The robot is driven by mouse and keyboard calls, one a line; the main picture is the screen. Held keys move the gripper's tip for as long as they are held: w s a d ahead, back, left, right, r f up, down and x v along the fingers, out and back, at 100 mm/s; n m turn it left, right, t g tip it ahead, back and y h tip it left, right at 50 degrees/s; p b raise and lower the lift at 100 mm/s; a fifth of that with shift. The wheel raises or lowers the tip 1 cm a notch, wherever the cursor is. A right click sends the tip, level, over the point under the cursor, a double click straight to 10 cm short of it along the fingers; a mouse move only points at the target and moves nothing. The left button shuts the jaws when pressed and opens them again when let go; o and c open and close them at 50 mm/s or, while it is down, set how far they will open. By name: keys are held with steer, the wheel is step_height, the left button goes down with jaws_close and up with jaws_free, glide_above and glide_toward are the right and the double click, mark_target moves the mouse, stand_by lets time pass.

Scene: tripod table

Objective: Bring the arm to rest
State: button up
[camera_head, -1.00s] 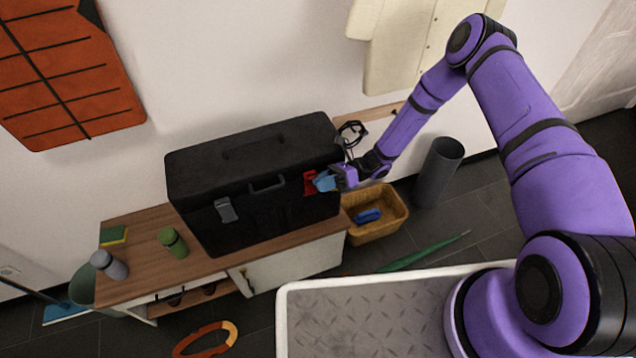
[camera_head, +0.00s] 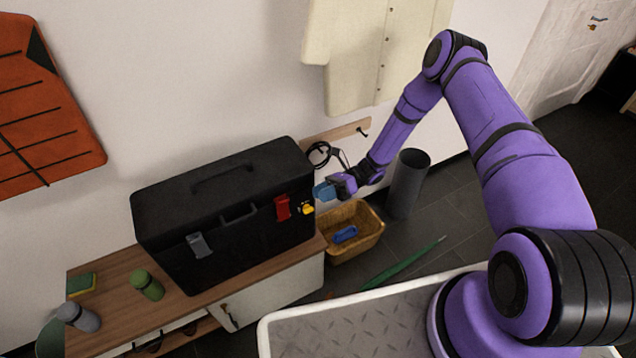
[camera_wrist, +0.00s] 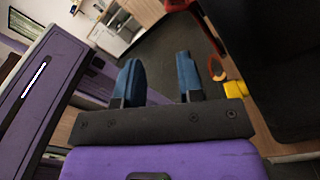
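My gripper (camera_head: 326,190) is just right of the black toolbox (camera_head: 222,205), in front of the wall. In the wrist view its two blue fingers (camera_wrist: 160,80) stand apart with nothing between them, so it is open and empty. My purple arm reaches up from the lower right, bends at the top and comes down to the left. The yellow part also shows beside the right finger in the wrist view (camera_wrist: 235,88).
A wicker basket (camera_head: 372,238) with a blue item (camera_head: 345,234) stands below my gripper. A dark cylindrical bin (camera_head: 408,184) is to the right. A coat (camera_head: 358,55) hangs above. A green umbrella (camera_head: 403,264) lies on the floor.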

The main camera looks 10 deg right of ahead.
steer(key=s+d+r+n+h, duration=0.15)
steer(key=r+n+h, duration=0.25)
steer(key=r, duration=0.7)
steer(key=s+d+r+n+h, duration=0.1)
steer(key=d+r+n+h, duration=0.25)
steer(key=r, duration=0.75)
steer(key=s+d+r+n+h, duration=0.1)
steer(key=d+r+n+h, duration=0.3)
steer(key=r, duration=0.7)
steer(key=s+d+r+n+t+h, duration=0.2)
steer(key=s+d+r+n+t, duration=0.1)
steer(key=s+r, duration=0.7)
steer(key=s+d+r+n+t+h, duration=0.3)
steer(key=s+r+n+t, duration=0.3)
steer(key=s, duration=0.8)
step_height(320, 180, up, 4)
steer(key=shift+s+d+f+t+h, duration=0.1)
steer(key=shift+s+d+t+h, duration=0.2)
steer(key=shift+t, duration=0.7)
steer(key=shift+o, duration=0.4)
steer(key=shift+w, duration=0.1)
